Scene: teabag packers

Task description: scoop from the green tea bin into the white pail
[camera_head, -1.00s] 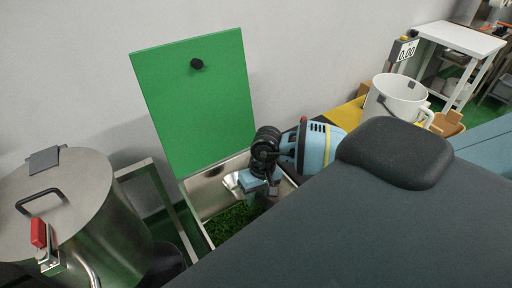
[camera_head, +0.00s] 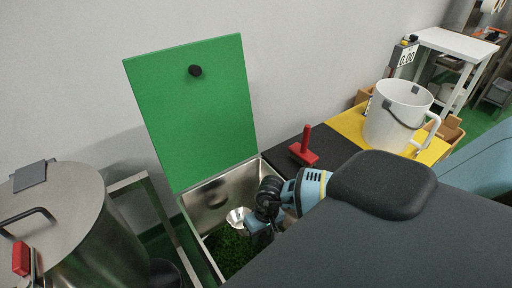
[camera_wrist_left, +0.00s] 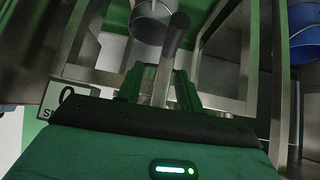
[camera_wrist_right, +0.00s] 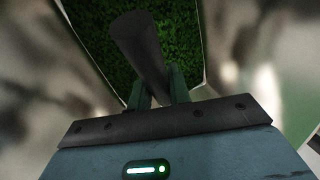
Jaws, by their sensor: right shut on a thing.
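The green tea bin (camera_head: 207,196) is a steel bin with its green lid (camera_head: 195,110) standing open. Green tea (camera_head: 228,250) lies in its bottom, and also shows in the right wrist view (camera_wrist_right: 100,40). My right gripper (camera_head: 264,212) is inside the bin, shut on the dark handle (camera_wrist_right: 140,50) of a metal scoop (camera_head: 238,217). The scoop's bowl is just above or at the tea; its contents cannot be made out. The white pail (camera_head: 392,125) stands upright at the right on a yellow surface. My left gripper (camera_wrist_left: 157,78) shows only in its wrist view, fingers apart.
A large steel drum (camera_head: 60,210) with a handled lid stands left of the bin. A red-handled tool (camera_head: 305,150) stands on the dark counter between bin and pail. A display reading 0.00 (camera_head: 406,55) and a white table (camera_head: 455,42) are behind the pail.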

